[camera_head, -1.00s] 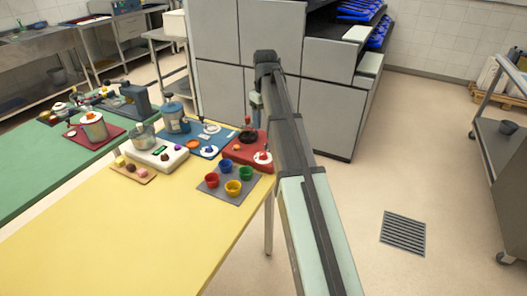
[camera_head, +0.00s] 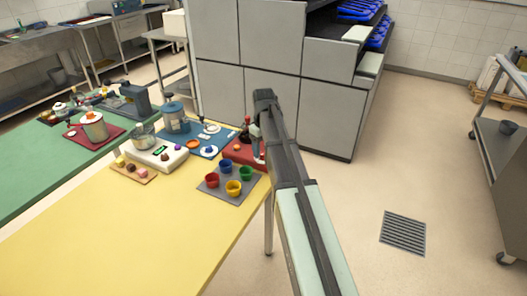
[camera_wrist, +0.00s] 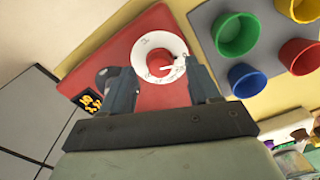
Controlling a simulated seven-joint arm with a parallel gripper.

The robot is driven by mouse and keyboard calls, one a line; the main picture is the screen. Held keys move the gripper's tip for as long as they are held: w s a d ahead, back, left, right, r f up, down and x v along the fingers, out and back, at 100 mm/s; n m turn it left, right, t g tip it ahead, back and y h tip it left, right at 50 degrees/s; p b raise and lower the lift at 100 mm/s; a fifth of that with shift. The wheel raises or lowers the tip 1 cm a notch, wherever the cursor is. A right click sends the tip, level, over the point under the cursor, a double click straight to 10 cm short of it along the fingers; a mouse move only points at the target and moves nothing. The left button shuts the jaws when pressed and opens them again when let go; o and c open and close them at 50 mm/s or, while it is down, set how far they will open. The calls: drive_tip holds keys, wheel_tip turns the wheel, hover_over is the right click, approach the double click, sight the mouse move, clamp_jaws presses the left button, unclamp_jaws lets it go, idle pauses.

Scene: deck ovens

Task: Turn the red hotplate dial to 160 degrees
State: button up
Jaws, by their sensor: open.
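The red hotplate (camera_head: 232,158) sits at the right end of the yellow table; its red body (camera_wrist: 150,98) fills the middle of the wrist view. Its dial is a red knob (camera_wrist: 158,63) on a white ring scale (camera_wrist: 146,44), with a white pointer toward the right of the picture. The scale's numbers are too small to read. My gripper (camera_wrist: 161,70) is open, its two fingers on either side of the dial; I cannot tell whether they touch it. In the head view my gripper (camera_head: 257,150) is over the hotplate's right end and hides the dial.
A grey mat (camera_head: 213,187) with red, blue, green and yellow cups lies close in front of the hotplate. The front of the yellow table is clear. Grey cabinets rise behind.

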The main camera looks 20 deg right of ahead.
drive_tip(key=shift+f, duration=0.75)
drive_tip(key=c, duration=1)
